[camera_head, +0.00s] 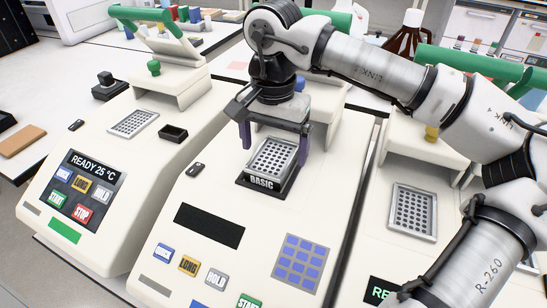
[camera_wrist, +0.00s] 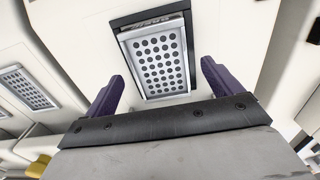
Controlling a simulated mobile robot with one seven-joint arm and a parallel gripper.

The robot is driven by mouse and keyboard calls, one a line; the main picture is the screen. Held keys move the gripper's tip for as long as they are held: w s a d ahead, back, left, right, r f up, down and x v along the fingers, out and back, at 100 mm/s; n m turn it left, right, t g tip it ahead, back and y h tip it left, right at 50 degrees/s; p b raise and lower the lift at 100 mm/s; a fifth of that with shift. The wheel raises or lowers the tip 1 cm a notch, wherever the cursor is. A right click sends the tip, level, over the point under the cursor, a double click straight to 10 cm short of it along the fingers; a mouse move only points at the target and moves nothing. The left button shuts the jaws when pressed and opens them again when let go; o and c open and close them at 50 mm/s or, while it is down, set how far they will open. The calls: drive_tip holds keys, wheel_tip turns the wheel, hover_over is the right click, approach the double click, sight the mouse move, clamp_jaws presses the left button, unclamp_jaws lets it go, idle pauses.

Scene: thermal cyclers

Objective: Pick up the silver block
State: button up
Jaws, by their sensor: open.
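The silver block (camera_head: 271,157) is a plate with a grid of round wells. It sits in a black frame marked BASIC on the middle thermal cycler (camera_head: 185,250). It also shows in the wrist view (camera_wrist: 159,62), at top centre, slightly tilted in the picture. My gripper (camera_head: 275,140) is over the block, with its purple fingers spread apart on either side. In the wrist view my gripper (camera_wrist: 160,85) has one finger to the left and one to the right of the block. Nothing is between the fingers' pads; I cannot tell the exact height above the block.
A left cycler (camera_head: 100,215) reads READY 25 °C and has its own silver well block (camera_head: 134,123). A right cycler (camera_head: 450,250) holds another (camera_head: 413,211). Raised lids with green handles (camera_head: 160,30) stand behind. A brown bottle (camera_head: 405,42) is at the back.

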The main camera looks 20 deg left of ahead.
drive_tip(key=shift+f, duration=0.7)
drive_tip(key=c, duration=1.4)
drive_tip(key=shift+r, duration=0.1)
drive_tip(key=shift+c, duration=0.4)
drive_tip(key=shift+r, duration=0.1)
